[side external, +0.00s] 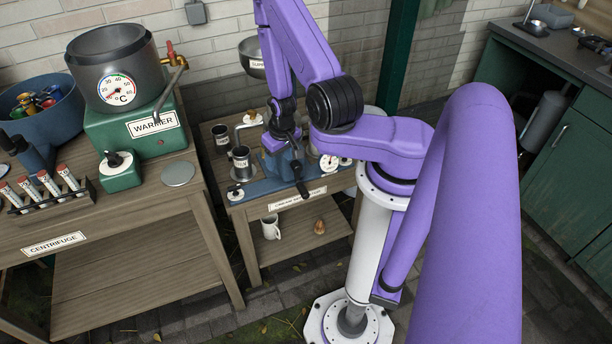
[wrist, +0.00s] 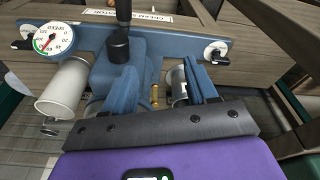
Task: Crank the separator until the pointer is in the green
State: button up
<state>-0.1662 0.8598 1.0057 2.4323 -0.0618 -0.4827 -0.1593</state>
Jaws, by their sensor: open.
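The blue cream separator (side external: 268,185) stands on a small wooden table, its body partly hidden by my arm. Its black crank handle (side external: 299,178) slants down at the front; a black post and knob of it (wrist: 119,45) also show in the wrist view.
Metal cups (side external: 241,162) stand at the table's left, and a bowl (side external: 252,57) is behind. A white mug (side external: 270,227) is on the lower shelf. The warmer (side external: 140,128) and a tube rack (side external: 45,195) occupy the left bench. A green counter (side external: 570,150) is at right.

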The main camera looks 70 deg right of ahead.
aim_at(304, 190)
jog(key=s+f+m, duration=0.1)
jog(key=s, duration=0.1)
jog(key=s+f+m, duration=0.1)
jog(key=s+f, duration=0.1)
jog(key=s, duration=0.1)
jog(key=s+f+m, duration=0.1)
jog(key=s, duration=0.2)
jog(key=shift+f+m+h, duration=0.3)
jog(key=shift+f, duration=0.1)
jog(key=shift+x, duration=4.15)
jog(key=shift+d+f, duration=0.1)
jog(key=shift+f, duration=0.2)
jog(key=c, duration=1)
